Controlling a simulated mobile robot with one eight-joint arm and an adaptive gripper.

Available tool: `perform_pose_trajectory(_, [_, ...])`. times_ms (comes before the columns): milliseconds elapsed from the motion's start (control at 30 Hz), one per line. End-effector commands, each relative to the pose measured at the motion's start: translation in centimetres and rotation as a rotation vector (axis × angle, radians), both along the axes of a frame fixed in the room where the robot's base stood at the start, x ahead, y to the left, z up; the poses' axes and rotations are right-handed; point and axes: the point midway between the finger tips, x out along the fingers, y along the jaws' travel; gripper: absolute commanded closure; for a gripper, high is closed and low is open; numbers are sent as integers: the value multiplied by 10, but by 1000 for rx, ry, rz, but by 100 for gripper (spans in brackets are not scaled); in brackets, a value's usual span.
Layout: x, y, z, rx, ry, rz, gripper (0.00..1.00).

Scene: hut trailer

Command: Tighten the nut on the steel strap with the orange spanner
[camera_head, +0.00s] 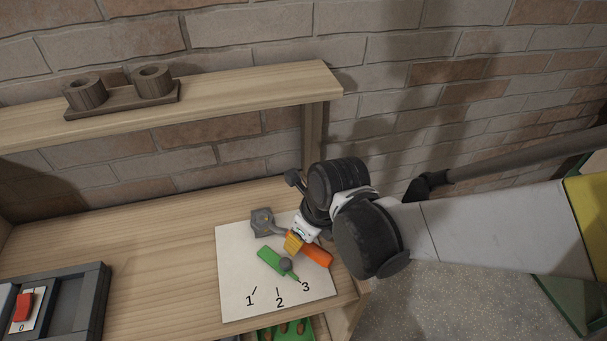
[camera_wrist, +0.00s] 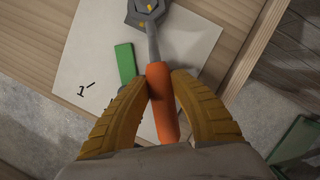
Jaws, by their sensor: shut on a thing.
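The spanner has an orange handle (camera_head: 318,256) and a grey shaft. In the wrist view the handle (camera_wrist: 162,105) lies between my two yellow fingers, and the shaft (camera_wrist: 153,42) runs up to a grey head at the top edge. My gripper (camera_head: 294,243) is shut on the handle, over the white numbered sheet. The grey head (camera_head: 262,222) is at the sheet's upper edge, with a blocky grey piece there. I cannot tell the nut and the steel strap apart from the head, nor whether the head is seated on the nut.
The white sheet (camera_head: 238,285) carries marks 1, 2 and 3. A green bar (camera_head: 272,260) with a grey knob lies beside the handle. A grey box with a red switch (camera_head: 24,307) stands at left. A shelf (camera_head: 240,92) with two wooden cups runs behind; the bench between is clear.

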Motion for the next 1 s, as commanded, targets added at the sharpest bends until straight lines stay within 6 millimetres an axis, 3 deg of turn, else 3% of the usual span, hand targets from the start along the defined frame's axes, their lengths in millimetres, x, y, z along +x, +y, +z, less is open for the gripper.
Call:
perform_pose_trajectory(733, [4,-3,0,2,-1,37,100])
perform_pose_trajectory(1000, [4,-3,18,1,0,39,100])
